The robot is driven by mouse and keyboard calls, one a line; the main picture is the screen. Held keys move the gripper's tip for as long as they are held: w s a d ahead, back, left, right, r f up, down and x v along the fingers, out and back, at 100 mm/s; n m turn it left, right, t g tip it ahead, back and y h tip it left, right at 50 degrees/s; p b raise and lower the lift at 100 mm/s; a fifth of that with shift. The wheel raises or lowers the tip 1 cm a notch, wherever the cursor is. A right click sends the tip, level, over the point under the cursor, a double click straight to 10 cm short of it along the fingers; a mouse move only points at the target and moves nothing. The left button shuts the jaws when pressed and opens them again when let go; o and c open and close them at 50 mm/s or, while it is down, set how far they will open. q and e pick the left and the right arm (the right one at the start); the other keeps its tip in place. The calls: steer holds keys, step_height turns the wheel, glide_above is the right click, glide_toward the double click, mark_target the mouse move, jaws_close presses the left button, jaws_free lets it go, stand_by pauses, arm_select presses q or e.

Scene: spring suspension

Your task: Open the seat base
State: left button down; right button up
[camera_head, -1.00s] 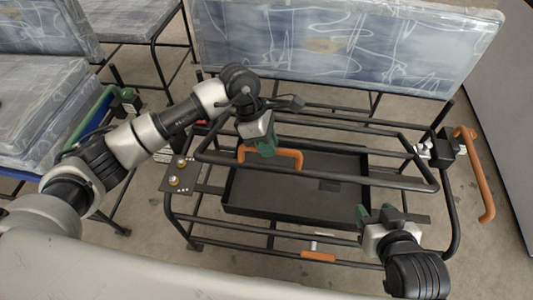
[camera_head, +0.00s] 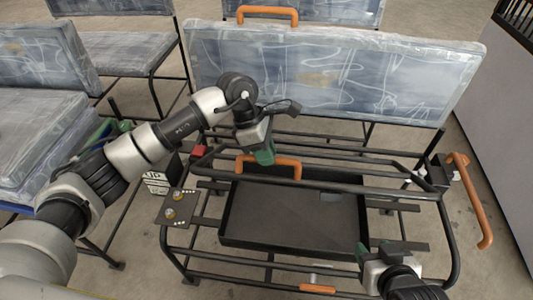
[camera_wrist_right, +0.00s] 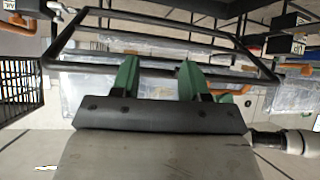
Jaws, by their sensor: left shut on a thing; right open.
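The seat base is a black tubular frame (camera_head: 380,184) above a shallow black tray (camera_head: 300,212) in the head view. An orange handle (camera_head: 296,166) sits on the frame's bar, left of centre. My left gripper (camera_head: 265,156) is shut on this handle, its green fingers over the handle's left part. My right gripper (camera_head: 376,250) is open near the tray's front right corner, with nothing seen between its fingers. In the right wrist view its green fingers (camera_wrist_right: 156,76) stand apart, with black frame tubes (camera_wrist_right: 165,25) beyond them.
A plastic-wrapped backrest (camera_head: 330,72) stands behind the frame. An orange handle (camera_head: 470,200) is on the right side, and another orange piece (camera_head: 317,288) is low at the front. Wrapped cushions (camera_head: 40,140) are at left. Bare floor lies to the right.

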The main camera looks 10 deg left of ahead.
steer(key=shift+f, duration=0.25)
steer(key=shift+c, duration=1.2)
steer(key=f+n+h, duration=0.1)
steer(key=f, duration=0.1)
steer(key=w+f+n+h, duration=0.1)
steer(key=f+n, duration=0.1)
steer(key=f+n+h, duration=0.1)
steer(key=f, duration=0.1)
steer(key=shift+w+a+n+g, duration=0.25)
steer(key=shift+a+n+g, duration=0.05)
steer(key=shift+a+g, duration=0.1)
jaws_close()
steer(key=a+f+n+t+y, duration=0.15)
steer(key=a+n+t, duration=0.55)
steer(key=n, duration=0.8)
steer(key=a+f+n+t, duration=0.2)
steer(key=a+n+t, duration=0.55)
steer(key=n, duration=0.65)
steer(key=w+a+r+g, duration=0.1)
steer(key=w+r, duration=0.6)
steer(key=w, duration=0.3)
steer(key=shift+w+r+g, duration=0.15)
steer(key=shift+r+g, duration=0.2)
